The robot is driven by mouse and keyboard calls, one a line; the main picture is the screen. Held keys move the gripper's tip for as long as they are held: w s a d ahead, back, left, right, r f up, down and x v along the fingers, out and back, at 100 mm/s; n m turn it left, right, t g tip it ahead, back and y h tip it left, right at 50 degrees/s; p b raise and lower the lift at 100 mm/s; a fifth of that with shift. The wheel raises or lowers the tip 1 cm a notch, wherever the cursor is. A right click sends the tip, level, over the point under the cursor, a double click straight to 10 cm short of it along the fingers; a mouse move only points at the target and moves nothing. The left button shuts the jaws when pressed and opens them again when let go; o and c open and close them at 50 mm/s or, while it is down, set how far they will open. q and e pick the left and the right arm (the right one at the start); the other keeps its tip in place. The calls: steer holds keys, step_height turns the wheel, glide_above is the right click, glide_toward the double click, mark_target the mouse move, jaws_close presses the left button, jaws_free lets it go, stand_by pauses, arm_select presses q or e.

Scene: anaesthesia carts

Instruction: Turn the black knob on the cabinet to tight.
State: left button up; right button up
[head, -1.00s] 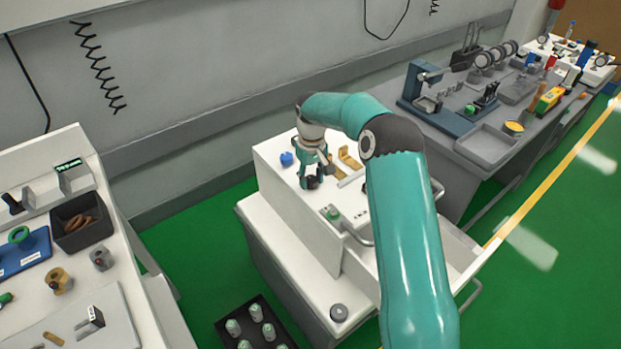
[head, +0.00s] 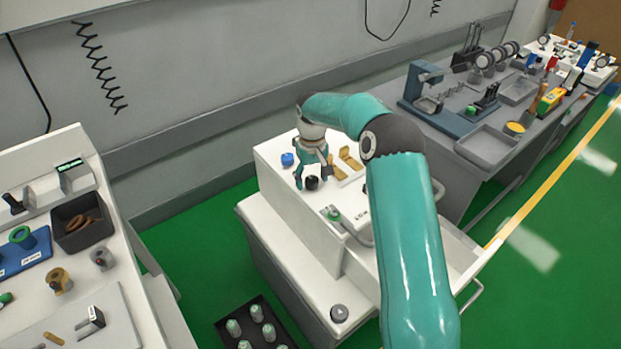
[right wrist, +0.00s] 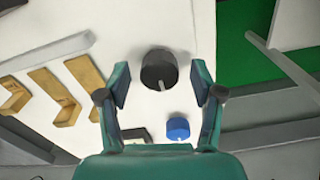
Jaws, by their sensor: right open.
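The black knob (right wrist: 159,70) stands on the white top of the cabinet (head: 290,205). A pale pointer line shows on it in the right wrist view, toward the lower edge of that picture. The knob also shows in the head view (head: 312,183), just below my right gripper (head: 312,178). In the right wrist view my right gripper (right wrist: 160,92) is open, with one finger on each side of the knob's line and clear gaps between. The knob lies a little beyond the fingertips and nothing is held. My left gripper is not in view.
A blue knob (right wrist: 178,128) and brass brackets (right wrist: 66,92) sit near the black knob on the cabinet top. A green button (head: 333,215) is nearer the front. A black tray of bottles (head: 250,325) lies below left. Side benches stand left and right.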

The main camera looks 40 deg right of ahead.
mark_target(312, 180)
steer(key=shift+r, duration=0.1)
step_height(312, 180, up, 12)
stand_by(0.5)
stand_by(0.4)
